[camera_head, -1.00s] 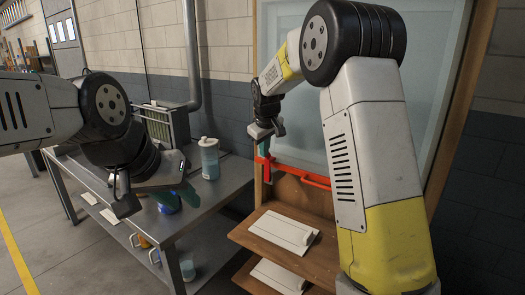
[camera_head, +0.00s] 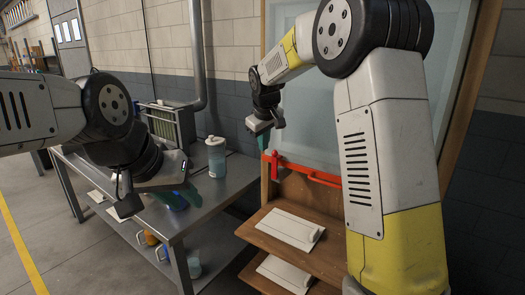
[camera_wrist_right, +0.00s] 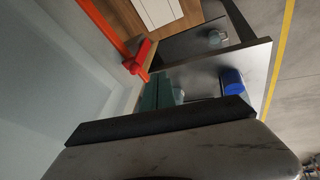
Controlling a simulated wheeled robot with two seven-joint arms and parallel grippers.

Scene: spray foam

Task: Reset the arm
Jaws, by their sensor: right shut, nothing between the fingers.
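My right gripper (camera_head: 262,141) is shut and empty, its teal fingers pointing down beside the glass panel. In the right wrist view its fingers (camera_wrist_right: 156,92) lie together. It hangs just up and left of a red handle (camera_head: 275,164) on an orange-red bar (camera_head: 324,178); the handle also shows in the right wrist view (camera_wrist_right: 138,58). My left gripper (camera_head: 190,195) is over the metal table, mostly hidden by its own wrist; its teal fingertips show near a blue object (camera_head: 174,203). I cannot tell whether it is open or touching that object.
A translucent, white-capped bottle (camera_head: 216,157) stands on the metal table (camera_head: 213,196), with a rack (camera_head: 166,124) behind it. White panels lie on wooden shelves (camera_head: 290,228) below the glass panel (camera_head: 304,122). A cup and other items sit on the table's lower shelf. Open floor lies at left.

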